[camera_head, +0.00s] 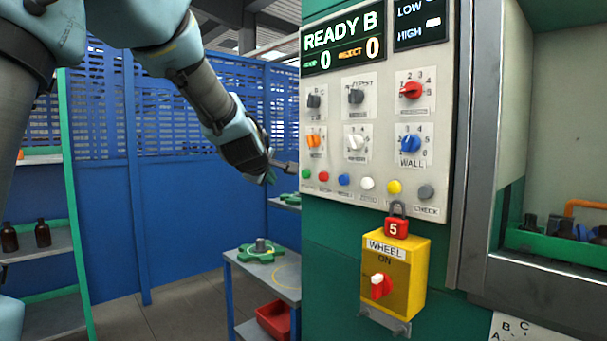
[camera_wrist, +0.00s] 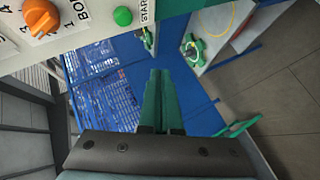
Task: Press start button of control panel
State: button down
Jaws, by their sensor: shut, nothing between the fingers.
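The control panel (camera_head: 377,186) is a light grey plate at right in the head view. Its green start button (camera_head: 306,174) is the leftmost in a row of coloured buttons. In the wrist view the green button (camera_wrist: 122,16), beside a "START" label, is near the top edge. My gripper (camera_head: 271,176) is just left of the panel's left edge in the head view, at about the button's height. In the wrist view my gripper's green fingers (camera_wrist: 160,73) are together and empty, with the button above and left of their tips. No contact shows.
A display (camera_head: 343,43) reads "READY B". A yellow wheel switch box (camera_head: 395,277) with a red padlock (camera_head: 397,226) sits below the buttons. An orange knob (camera_wrist: 40,17) is left of the button in the wrist view. A small table (camera_head: 264,268) stands behind, left of the panel.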

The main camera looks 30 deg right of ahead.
aim_at(306, 174)
jog(key=w+d+p, duration=0.1)
jog(key=d+p, duration=0.5)
jog(key=d, duration=0.2)
jog(key=shift+w, duration=0.25)
jog(key=shift+a, duration=0.1)
dwell(1.7)
jog(key=shift+d, duration=0.45)
